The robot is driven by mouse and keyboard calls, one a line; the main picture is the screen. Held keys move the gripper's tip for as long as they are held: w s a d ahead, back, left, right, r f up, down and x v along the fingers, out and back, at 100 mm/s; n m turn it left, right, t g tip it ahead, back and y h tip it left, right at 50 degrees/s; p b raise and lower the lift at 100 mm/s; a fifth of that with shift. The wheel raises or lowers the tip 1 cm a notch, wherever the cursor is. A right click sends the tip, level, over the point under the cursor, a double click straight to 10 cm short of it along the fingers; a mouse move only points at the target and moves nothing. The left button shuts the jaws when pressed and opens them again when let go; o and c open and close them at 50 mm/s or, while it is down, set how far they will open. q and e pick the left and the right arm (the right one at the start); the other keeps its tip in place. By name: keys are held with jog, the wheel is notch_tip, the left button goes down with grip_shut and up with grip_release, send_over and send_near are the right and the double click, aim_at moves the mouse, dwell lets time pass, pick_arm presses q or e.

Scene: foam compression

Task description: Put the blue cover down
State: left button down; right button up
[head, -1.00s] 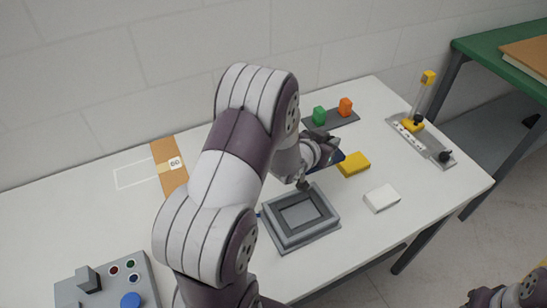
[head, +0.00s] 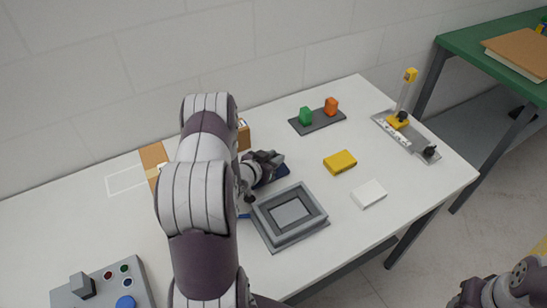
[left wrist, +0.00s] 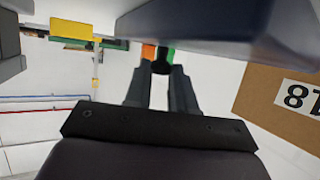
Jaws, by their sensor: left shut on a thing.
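I cannot tell whether the cover touches the table. Part of my right arm shows at the lower right; its gripper is out of view.
A yellow block (head: 340,162) and white block (head: 369,194) lie right of the frame. A dark tray (head: 318,122) with green and orange pieces is behind. A button box (head: 100,288) stands front left. A white outlined area (head: 126,180) at left is empty.

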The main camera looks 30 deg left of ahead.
pick_arm(q)
jog(key=shift+d+f, duration=0.1)
jog(key=shift+d, duration=0.05)
jog(key=c, duration=0.9)
grip_release()
jog(key=shift+c, duration=0.2)
